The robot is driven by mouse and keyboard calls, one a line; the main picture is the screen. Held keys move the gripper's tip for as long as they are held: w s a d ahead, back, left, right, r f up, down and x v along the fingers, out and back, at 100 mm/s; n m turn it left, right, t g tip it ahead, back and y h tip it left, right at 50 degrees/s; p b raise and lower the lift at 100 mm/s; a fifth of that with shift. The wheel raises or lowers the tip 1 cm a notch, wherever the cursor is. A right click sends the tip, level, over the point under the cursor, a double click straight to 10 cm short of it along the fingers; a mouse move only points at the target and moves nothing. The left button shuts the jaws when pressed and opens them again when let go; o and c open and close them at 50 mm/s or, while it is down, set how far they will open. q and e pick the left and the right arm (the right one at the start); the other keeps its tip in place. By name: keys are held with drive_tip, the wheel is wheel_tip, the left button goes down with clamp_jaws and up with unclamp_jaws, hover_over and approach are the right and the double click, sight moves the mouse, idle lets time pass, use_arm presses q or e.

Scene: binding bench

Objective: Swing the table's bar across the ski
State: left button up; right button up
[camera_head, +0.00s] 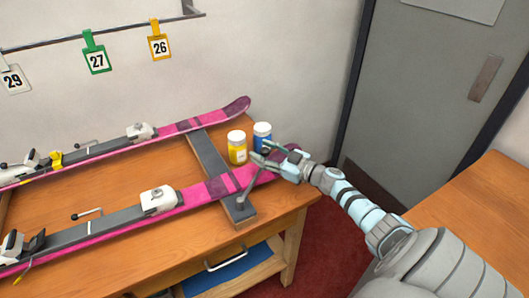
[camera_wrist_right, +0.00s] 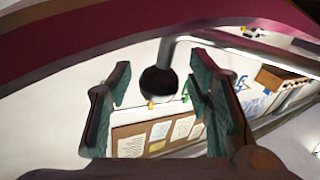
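The near pink ski (camera_head: 80,232) lies along the bench, its tip near my right gripper. A thin grey bar (camera_head: 248,186) stands tilted up from the end of a dark grey crosspiece (camera_head: 212,160), beside that ski's near edge; its top is hidden by my right gripper (camera_head: 264,156). In the right wrist view, a dark round knob (camera_wrist_right: 158,82) on a grey rod shows between the open fingers of my right gripper (camera_wrist_right: 158,98), with gaps on both sides. The ski's maroon edge (camera_wrist_right: 110,28) crosses the top there. My left gripper is out of view.
A yellow jar (camera_head: 237,148) and a blue jar (camera_head: 262,132) stand on the bench close behind my right gripper. A second pink ski (camera_head: 100,148) lies farther back. Numbered tags (camera_head: 96,58) hang from a wall rail. The bench's front edge (camera_head: 170,262) is clear.

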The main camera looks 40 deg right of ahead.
drive_tip(key=v, duration=1.2)
